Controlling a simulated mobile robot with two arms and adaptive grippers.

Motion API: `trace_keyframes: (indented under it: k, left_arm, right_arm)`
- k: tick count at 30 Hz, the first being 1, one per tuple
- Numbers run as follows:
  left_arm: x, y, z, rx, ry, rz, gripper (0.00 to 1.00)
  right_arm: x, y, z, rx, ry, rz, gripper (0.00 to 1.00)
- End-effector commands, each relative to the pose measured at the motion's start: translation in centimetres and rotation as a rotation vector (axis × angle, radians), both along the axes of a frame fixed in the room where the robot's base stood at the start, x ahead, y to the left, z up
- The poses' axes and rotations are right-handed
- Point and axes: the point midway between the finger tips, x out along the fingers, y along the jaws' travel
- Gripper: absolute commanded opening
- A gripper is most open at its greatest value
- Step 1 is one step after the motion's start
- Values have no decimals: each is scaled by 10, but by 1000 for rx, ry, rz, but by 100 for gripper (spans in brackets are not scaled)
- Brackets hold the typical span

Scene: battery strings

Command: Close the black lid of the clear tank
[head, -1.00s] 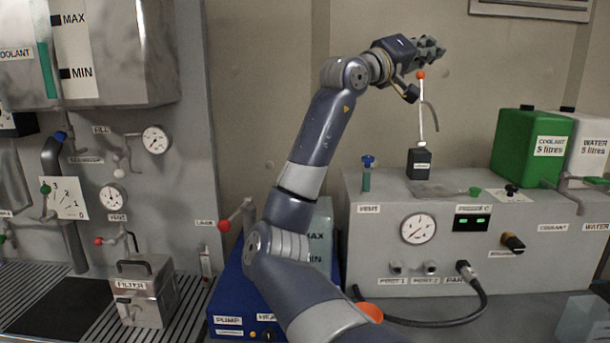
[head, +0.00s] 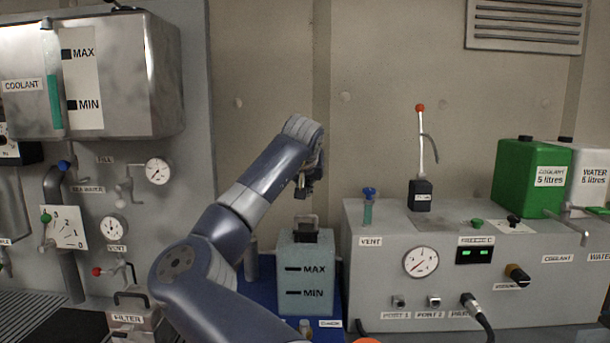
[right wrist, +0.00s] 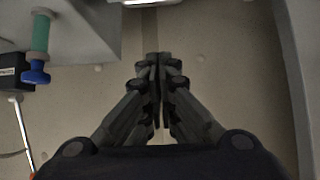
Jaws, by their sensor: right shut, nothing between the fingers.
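The clear tank (head: 305,272) with MAX and MIN marks stands on the blue pump unit in the middle of the head view. A small dark piece (head: 306,236), which looks like the black lid or its neck, shows at its top, with a greyish upright piece behind it. I cannot tell the lid's exact angle. My right gripper (head: 303,190) is a little above the tank top, apart from it, and partly hidden by its own wrist. In the right wrist view the right gripper (right wrist: 159,60) is shut and empty; I cannot make out the tank there. My left gripper is not in view.
The grey panel box (head: 385,290) with a gauge stands close on the tank's right. A blue-capped vial (head: 368,208) and a black-based lever (head: 421,195) stand on it. Left is a metal wall panel (head: 190,220) with a coolant tank.

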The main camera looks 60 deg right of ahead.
Motion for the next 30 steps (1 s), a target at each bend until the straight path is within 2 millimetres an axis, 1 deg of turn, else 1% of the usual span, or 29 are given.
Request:
trace_keyframes:
  k: [1,4,9,15,21,30]
  left_arm:
    - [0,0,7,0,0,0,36]
    - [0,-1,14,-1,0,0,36]
    - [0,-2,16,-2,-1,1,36]
    - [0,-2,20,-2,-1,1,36]
    - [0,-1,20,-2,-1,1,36]
    - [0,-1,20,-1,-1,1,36]
  right_arm:
    - [3,-8,-4,3,1,0,0]
    - [11,-23,-19,3,4,0,0]
    - [4,-7,-29,0,-1,-2,0]
    - [-2,5,-37,-1,-1,-1,0]
    - [-5,8,-41,-2,1,-1,0]
    - [-5,9,-41,-3,1,-1,0]
